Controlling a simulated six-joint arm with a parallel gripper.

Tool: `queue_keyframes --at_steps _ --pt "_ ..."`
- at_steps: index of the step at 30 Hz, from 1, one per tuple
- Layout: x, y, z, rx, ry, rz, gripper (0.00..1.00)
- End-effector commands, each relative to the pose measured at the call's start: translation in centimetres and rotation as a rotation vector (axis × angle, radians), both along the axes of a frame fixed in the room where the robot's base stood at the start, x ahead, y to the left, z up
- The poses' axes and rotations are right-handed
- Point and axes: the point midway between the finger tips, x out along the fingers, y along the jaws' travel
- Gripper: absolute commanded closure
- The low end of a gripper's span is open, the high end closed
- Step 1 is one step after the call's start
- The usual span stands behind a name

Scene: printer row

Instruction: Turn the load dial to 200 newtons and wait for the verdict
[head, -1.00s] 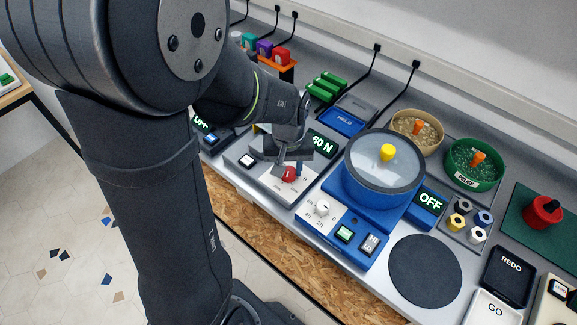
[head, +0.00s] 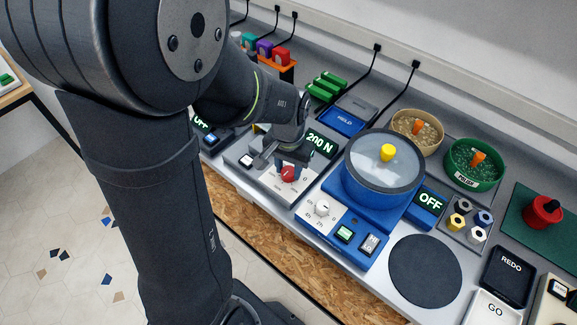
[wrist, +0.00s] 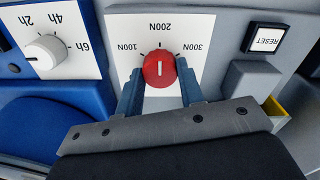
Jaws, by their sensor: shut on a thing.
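The red load dial (wrist: 159,70) is in the wrist view, on a white plate marked 100N, 200N and 300N. Its white line points at the 200N mark. The dial also shows in the head view (head: 288,173), on the grey tester (head: 257,176). My gripper (wrist: 160,88) has its two blue fingers at either side of the dial and is shut on it. The tester's display (head: 320,144) reads 200 N in green. No verdict can be made out in these frames.
A blue machine with a round lid (head: 385,160) stands close to the right, with a white hour dial (head: 322,207) and an OFF display (head: 429,201).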

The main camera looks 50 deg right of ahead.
Motion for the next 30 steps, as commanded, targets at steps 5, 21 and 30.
queue_keyframes --at_steps 5,21,30 --pt "0.0 0.0 0.0 0.000 0.000 0.000 0.88" --pt "0.0 0.0 0.2 -0.001 0.000 0.001 0.43" --pt "0.0 -0.1 4.6 -0.007 -0.003 0.001 0.43"
